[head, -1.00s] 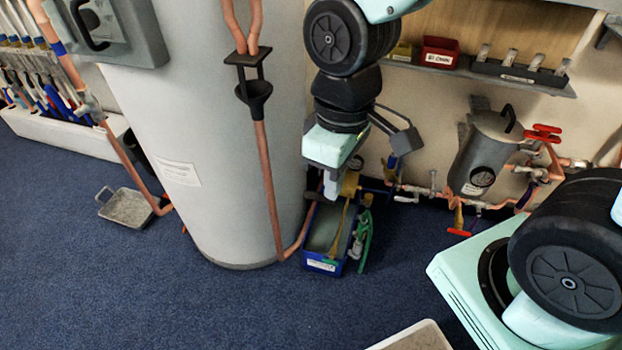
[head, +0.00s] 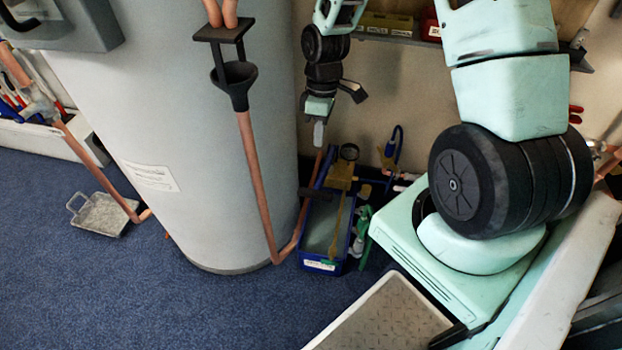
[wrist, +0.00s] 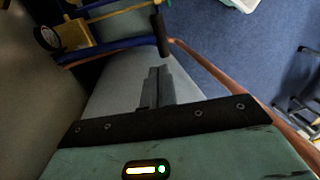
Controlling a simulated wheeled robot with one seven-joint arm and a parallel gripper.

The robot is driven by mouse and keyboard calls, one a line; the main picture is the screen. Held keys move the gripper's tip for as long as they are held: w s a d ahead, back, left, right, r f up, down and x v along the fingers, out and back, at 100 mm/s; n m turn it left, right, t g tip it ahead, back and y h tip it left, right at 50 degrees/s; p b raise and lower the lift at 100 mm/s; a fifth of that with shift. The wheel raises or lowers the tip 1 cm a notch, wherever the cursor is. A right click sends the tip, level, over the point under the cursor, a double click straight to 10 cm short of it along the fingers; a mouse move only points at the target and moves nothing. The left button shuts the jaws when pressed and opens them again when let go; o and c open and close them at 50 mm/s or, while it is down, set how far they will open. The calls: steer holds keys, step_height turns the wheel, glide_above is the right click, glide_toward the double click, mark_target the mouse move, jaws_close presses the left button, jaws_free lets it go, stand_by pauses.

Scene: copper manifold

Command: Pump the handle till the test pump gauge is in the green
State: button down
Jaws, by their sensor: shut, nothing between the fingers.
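The test pump has a blue trough (head: 322,266) on the floor beside the big grey cylinder. A brass block (head: 340,176) sits at its back end, with a round gauge (head: 349,152) on top. The gauge (wrist: 46,37) also shows in the wrist view, but its needle and colours are too small to read. A yellow-brass bar (head: 337,228) runs along the trough. A dark grip (head: 316,193), seemingly the handle's, lies across it; it also shows in the wrist view (wrist: 161,33). My gripper (head: 318,134) is shut and empty, above the pump and apart from the grip.
The grey cylinder (head: 190,150) with a copper pipe (head: 258,190) and black funnel (head: 236,84) stands close left of the pump. A green hose (head: 366,236) lies at the trough's right. A shelf with bins (head: 388,24) is above. Open blue carpet lies front left.

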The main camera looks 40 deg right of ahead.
mark_target(315, 189)
steer(key=f+b, duration=0.1)
steer(key=f, duration=0.3)
steer(key=s+a+f+b, duration=0.1)
steer(key=f+b, duration=0.1)
steer(key=f, duration=0.3)
steer(key=a+f+b, duration=0.1)
steer(key=f+b, duration=0.1)
steer(key=f, duration=0.2)
steer(key=shift+s+a+f, duration=0.1)
steer(key=shift+s+f, duration=0.25)
steer(key=shift+s, duration=0.05)
